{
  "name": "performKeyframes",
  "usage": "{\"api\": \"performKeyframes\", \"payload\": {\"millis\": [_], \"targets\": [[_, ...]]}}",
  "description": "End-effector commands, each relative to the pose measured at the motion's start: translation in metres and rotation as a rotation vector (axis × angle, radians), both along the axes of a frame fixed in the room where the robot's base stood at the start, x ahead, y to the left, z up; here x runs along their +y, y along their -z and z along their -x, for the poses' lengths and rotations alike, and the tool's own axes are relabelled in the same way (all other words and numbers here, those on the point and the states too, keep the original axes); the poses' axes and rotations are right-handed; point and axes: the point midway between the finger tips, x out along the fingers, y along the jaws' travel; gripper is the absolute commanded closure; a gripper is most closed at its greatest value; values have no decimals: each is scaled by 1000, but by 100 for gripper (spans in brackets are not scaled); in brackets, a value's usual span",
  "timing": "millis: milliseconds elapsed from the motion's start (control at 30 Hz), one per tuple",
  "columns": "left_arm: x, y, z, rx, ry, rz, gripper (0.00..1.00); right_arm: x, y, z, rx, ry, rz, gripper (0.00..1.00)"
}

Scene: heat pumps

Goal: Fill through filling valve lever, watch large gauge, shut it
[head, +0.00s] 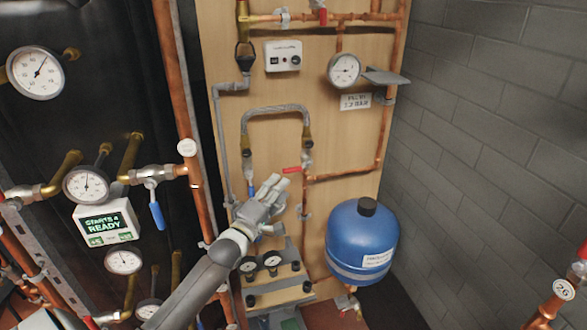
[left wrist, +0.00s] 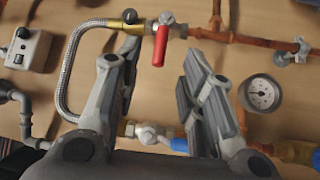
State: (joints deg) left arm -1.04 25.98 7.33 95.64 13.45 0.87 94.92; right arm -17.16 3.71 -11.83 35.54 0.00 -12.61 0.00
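A red valve lever (head: 291,170) sits at the right foot of the braided hose loop, crosswise to its pipe. It also shows in the left wrist view (left wrist: 160,46), between my fingertips in the picture. A blue lever (head: 252,188) at the loop's left foot lies along its pipe. My left gripper (head: 274,186) is just below the red lever; in the left wrist view it (left wrist: 160,55) is open and empty. Contact with the lever cannot be made out. A large white gauge (head: 344,71) is at the upper right, its reading too small to tell. My right gripper is out of view.
A fill-pressure sign (head: 355,101) hangs below the large gauge, beside a grey plate (head: 386,77). A blue tank (head: 361,241) stands right of the gripper. The braided hose (head: 275,109) arches above it. Copper pipes (head: 170,65) and more gauges crowd the left.

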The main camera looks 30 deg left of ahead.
Motion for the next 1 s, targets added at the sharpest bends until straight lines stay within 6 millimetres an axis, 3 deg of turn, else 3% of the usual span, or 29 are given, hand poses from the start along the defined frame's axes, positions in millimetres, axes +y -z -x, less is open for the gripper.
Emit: {"api": "performKeyframes", "payload": {"millis": [200,500,700,1000], "targets": [[3,-8,-38,0,-2,-4,64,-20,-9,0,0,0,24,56],[6,-12,-80,2,-2,-3,64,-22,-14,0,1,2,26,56],[6,-13,-91,2,-1,-4,64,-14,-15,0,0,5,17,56],[6,-12,-92,3,-1,-4,64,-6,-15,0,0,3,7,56]]}}
